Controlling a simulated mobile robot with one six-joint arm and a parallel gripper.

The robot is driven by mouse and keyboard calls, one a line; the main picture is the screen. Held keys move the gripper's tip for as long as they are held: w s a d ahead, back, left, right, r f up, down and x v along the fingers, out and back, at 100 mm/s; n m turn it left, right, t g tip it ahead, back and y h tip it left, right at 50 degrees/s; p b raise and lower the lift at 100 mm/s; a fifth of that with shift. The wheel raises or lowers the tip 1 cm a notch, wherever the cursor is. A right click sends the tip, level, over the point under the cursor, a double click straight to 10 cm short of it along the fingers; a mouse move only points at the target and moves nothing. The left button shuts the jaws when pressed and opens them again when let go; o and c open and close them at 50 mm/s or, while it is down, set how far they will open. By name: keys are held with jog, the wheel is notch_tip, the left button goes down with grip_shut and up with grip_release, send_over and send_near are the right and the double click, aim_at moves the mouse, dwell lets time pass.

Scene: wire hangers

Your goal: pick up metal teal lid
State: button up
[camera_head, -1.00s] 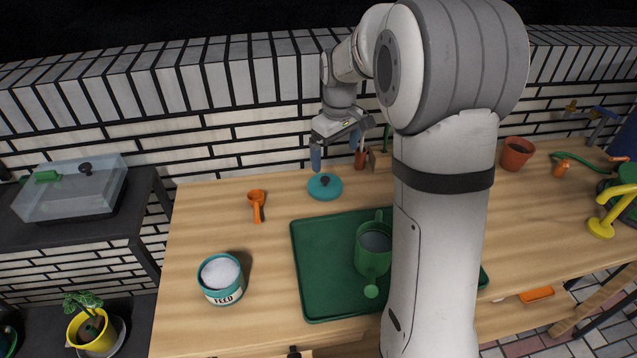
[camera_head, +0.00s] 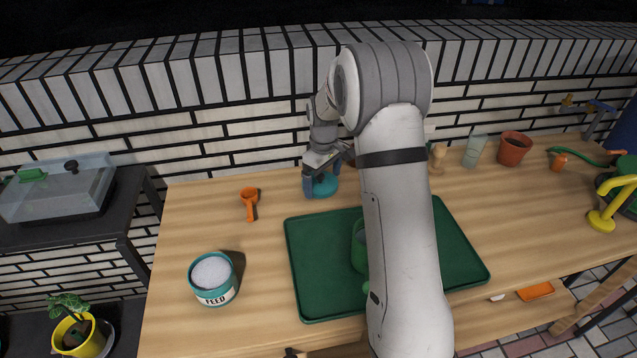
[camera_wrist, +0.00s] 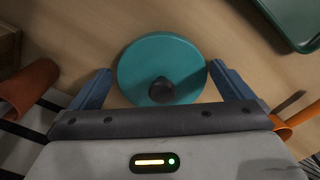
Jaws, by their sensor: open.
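The teal lid (camera_head: 321,187) lies on the wooden table behind the green tray, close to the brick wall. In the wrist view the round teal lid (camera_wrist: 160,62) has a dark knob (camera_wrist: 162,90) on top. My gripper (camera_head: 320,184) is down at the lid, with one blue finger visible on its left side. In the wrist view my gripper (camera_wrist: 161,88) is open, with its two blue fingers on either side of the lid's near part. The knob lies between the fingers. I cannot tell whether the fingers touch the rim.
A green tray (camera_head: 305,270) with a green watering can (camera_head: 358,245) stands in front of the lid, partly hidden by my arm. An orange scoop (camera_head: 250,203) and a feed tin (camera_head: 213,279) are at left. A terracotta pot (camera_head: 514,148) is at right.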

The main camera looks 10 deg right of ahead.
jog(key=shift+f, duration=0.2)
jog(key=c, duration=0.6)
jog(key=shift+r, duration=0.1)
